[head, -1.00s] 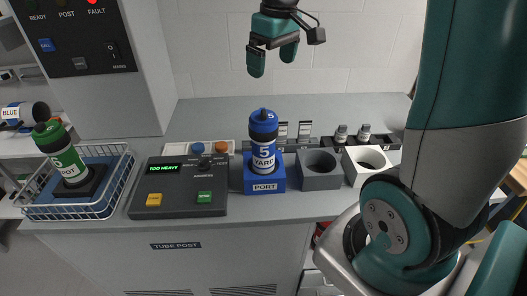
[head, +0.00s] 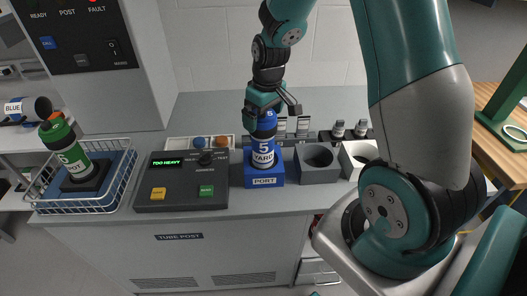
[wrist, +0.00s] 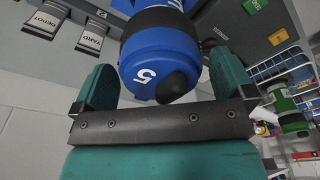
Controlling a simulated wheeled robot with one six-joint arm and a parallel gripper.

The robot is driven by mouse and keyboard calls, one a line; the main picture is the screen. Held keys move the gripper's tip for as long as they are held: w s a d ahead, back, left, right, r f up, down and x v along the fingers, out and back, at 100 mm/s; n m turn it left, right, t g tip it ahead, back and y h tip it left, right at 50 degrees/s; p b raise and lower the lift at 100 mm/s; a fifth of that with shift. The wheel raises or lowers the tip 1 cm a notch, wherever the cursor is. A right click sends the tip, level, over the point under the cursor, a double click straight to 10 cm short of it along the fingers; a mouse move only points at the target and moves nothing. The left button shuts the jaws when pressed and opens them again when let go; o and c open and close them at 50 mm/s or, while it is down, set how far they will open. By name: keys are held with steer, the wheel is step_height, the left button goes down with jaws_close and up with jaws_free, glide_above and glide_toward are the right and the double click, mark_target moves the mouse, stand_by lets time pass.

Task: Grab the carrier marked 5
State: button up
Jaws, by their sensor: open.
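The carrier marked 5 (head: 263,152) stands upright in the blue port block (head: 264,176) labelled PORT. It has a blue cap and a white band reading 5 YARD. My gripper (head: 264,107) is directly above it, pointing down, with its fingers around the level of the cap. In the wrist view the blue cap with a white 5 (wrist: 158,62) lies between the two green fingers of my gripper (wrist: 158,85). The fingers are apart, with a visible gap at the left finger; the right finger is close to the cap, and contact cannot be told.
A control panel (head: 182,193) reading TOO HEAVY sits left of the port. Grey (head: 317,165) and white (head: 356,158) empty sockets stand to its right. A green carrier (head: 73,157) leans in a wire basket (head: 108,204). A FAULT light glows red on the cabinet.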

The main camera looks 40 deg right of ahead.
steer(key=shift+f, duration=0.35)
steer(key=c, duration=1.2)
steer(key=shift+r, duration=0.1)
steer(key=shift+w+r, duration=0.1)
